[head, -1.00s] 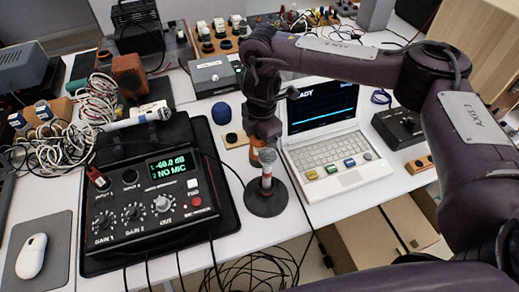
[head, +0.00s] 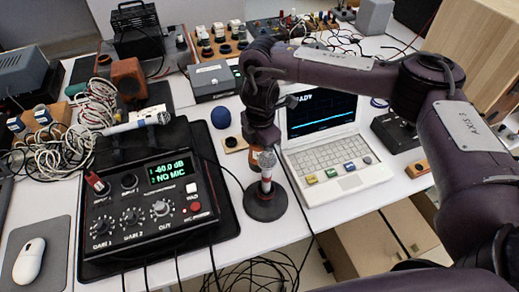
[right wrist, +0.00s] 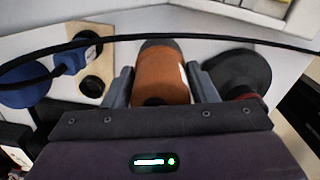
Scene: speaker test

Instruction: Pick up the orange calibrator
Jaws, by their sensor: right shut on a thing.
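The orange calibrator (right wrist: 162,77) is a short orange cylinder with a dark end, between the two grey fingers of my right gripper (right wrist: 160,88) in the right wrist view. The gripper is shut on it. In the head view only a small orange part of it (head: 254,157) shows under my right gripper (head: 260,146), behind the microphone; the rest is hidden by the gripper. I cannot tell whether it touches the table. My left gripper is not in view.
A microphone on a round black stand (head: 265,205) is close in front of the gripper. A wooden block (head: 235,143) and blue foam ball (head: 221,116) are to the left, a white laptop (head: 340,178) to the right. A cable crosses the right wrist view. The black mixer (head: 150,205) is front left.

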